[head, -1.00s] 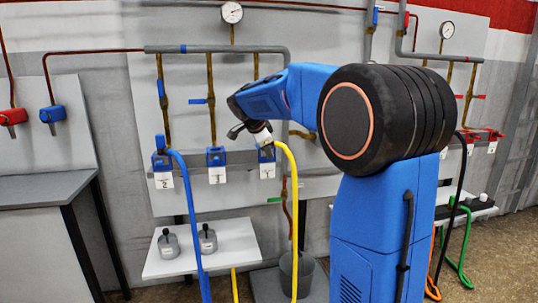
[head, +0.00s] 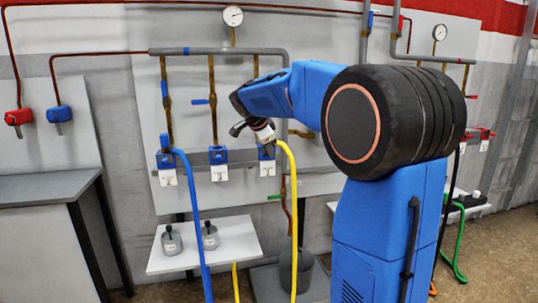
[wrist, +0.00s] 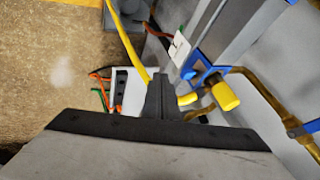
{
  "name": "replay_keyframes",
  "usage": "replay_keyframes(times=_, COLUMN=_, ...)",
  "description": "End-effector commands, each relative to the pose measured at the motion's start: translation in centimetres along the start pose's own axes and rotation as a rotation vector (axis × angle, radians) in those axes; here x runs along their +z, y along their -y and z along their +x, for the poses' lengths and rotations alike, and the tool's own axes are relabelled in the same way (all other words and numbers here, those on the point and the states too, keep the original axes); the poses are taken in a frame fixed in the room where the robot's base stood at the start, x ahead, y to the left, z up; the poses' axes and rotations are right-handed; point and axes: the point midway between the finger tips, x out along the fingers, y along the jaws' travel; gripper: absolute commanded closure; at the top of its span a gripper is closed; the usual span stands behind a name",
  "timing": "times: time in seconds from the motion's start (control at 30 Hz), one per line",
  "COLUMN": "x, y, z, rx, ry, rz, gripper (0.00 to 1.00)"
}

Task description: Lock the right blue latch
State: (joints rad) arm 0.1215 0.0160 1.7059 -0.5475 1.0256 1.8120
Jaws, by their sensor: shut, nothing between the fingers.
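The right blue latch (head: 264,153) is on the grey wall panel, above a white label, at the right end of a row of blue fittings. My arm partly covers it in the head view. In the wrist view a blue bracket (wrist: 204,66) and a yellow cylinder (wrist: 226,97) show to the right of my gripper. My gripper (head: 264,135) is close to the latch in the head view; in the wrist view its fingers (wrist: 161,92) are together and empty. Whether they touch the latch cannot be told. The latch's exact position is unclear.
A yellow hose (head: 293,215) hangs just right of the latch and passes by my fingers in the wrist view. A blue hose (head: 193,215) hangs from the left fitting. A white shelf (head: 230,250) with two grey weights stands below. Grey pipes and brass tubes run above.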

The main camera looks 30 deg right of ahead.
Motion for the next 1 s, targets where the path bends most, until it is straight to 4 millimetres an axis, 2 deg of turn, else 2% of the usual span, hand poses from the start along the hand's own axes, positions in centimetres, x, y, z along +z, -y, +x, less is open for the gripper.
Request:
replay_keyframes(times=0.3, x=0.1, y=0.0, z=-5.1, rx=-0.003, ry=0.001, rz=0.0, gripper=1.0)
replay_keyframes(times=0.5, x=0.1, y=0.0, z=-7.3, rx=-0.001, ry=0.0, rz=-0.001, gripper=1.0)
replay_keyframes(times=0.67, x=0.1, y=0.0, z=-8.1, rx=0.0, ry=0.0, rz=0.0, gripper=1.0)
replay_keyframes(times=1.0, x=0.0, y=-0.1, z=-8.1, rx=0.001, ry=0.0, rz=0.0, gripper=1.0)
